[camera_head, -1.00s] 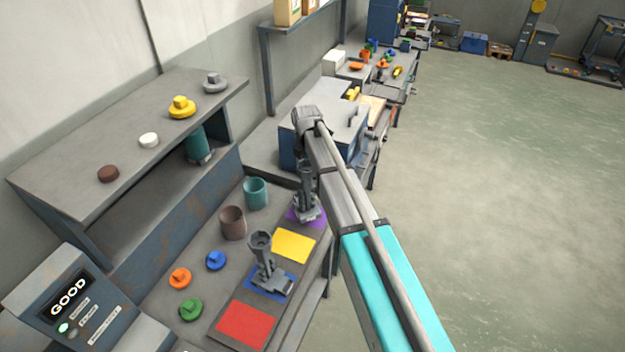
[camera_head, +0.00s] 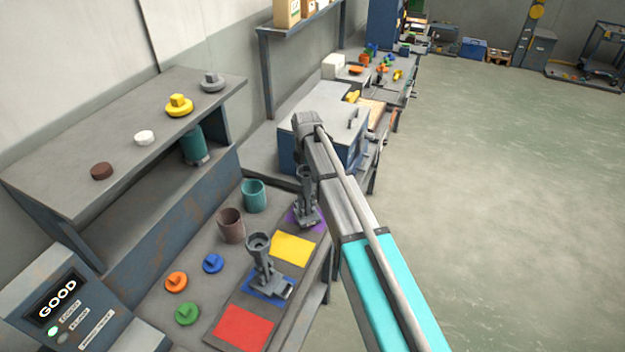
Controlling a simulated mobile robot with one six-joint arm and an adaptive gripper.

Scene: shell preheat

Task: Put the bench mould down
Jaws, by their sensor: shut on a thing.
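My arm (camera_head: 345,210) reaches from the lower right up to a grey joint (camera_head: 308,122) above the bench. My gripper does not show clearly; the arm hides what is beyond that joint, so no held mould can be made out. A grey upright fixture with a cup-shaped top (camera_head: 262,262) stands on a blue mat. A similar grey piece (camera_head: 305,205), partly covered by my arm, stands on a purple mat. Which thing is the bench mould I cannot tell. A yellow mat (camera_head: 292,247) and a red mat (camera_head: 243,327) are bare.
A brown cup (camera_head: 231,226) and a teal cup (camera_head: 253,195) stand behind the mats. Orange (camera_head: 176,282), blue (camera_head: 213,264) and green (camera_head: 187,313) lids lie to the left. A shelf (camera_head: 60,182) and a display reading GOOD (camera_head: 56,300) border the bench.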

